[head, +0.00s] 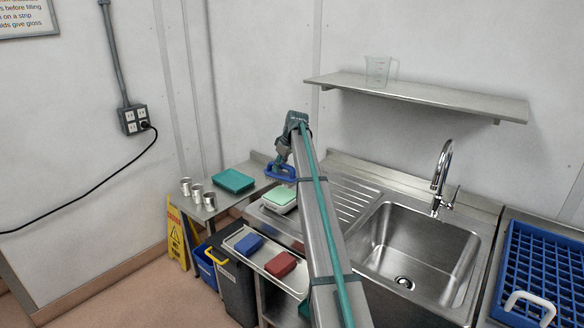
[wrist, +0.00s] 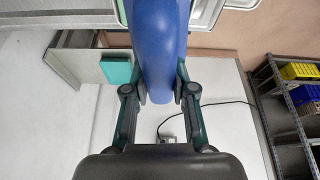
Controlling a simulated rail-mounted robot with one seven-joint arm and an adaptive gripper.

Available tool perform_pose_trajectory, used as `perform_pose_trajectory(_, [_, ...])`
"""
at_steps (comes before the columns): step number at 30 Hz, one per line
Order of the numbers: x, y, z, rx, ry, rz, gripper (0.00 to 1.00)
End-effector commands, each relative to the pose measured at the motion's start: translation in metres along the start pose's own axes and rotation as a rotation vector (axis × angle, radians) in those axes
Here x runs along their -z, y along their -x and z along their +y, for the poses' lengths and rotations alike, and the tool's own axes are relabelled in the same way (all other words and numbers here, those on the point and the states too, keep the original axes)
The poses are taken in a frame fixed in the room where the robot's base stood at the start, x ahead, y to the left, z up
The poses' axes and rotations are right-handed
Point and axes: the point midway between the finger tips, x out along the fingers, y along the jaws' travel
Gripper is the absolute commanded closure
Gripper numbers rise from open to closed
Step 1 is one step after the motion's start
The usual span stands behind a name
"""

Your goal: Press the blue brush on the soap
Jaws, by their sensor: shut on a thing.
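The blue brush (head: 280,173) is held in my gripper (head: 284,157) near the left end of the sink counter. In the wrist view, the fingers of my gripper (wrist: 160,92) close on both sides of the brush's long blue body (wrist: 158,40). A pale green block (head: 280,195), which looks like the soap, lies on a light base at the counter's left end. The brush shows just above it in the head view; whether they touch cannot be told. The brush's underside is hidden.
A teal tray (head: 232,180) and several metal cups (head: 197,193) stand on the side table. A blue block (head: 248,243) and a red block (head: 280,264) lie on a lower tray. The sink (head: 415,250) and tap (head: 441,180) are to the right.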

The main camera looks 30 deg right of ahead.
Motion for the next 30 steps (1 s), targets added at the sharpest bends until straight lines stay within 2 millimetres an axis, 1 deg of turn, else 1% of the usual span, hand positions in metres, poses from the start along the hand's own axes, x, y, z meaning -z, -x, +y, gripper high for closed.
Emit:
perform_pose_trajectory(3, [0.002, -0.001, 0.004, -0.016, -0.029, 0.009, 1.0])
perform_pose_trajectory(8, [-0.001, -0.006, 0.004, -0.017, -0.039, 0.01, 1.0])
perform_pose_trajectory(24, [-0.018, -0.048, 0.004, -0.017, -0.037, 0.01, 1.0])
perform_pose_trajectory(30, [-0.021, -0.055, 0.004, -0.017, -0.037, 0.01, 1.0])
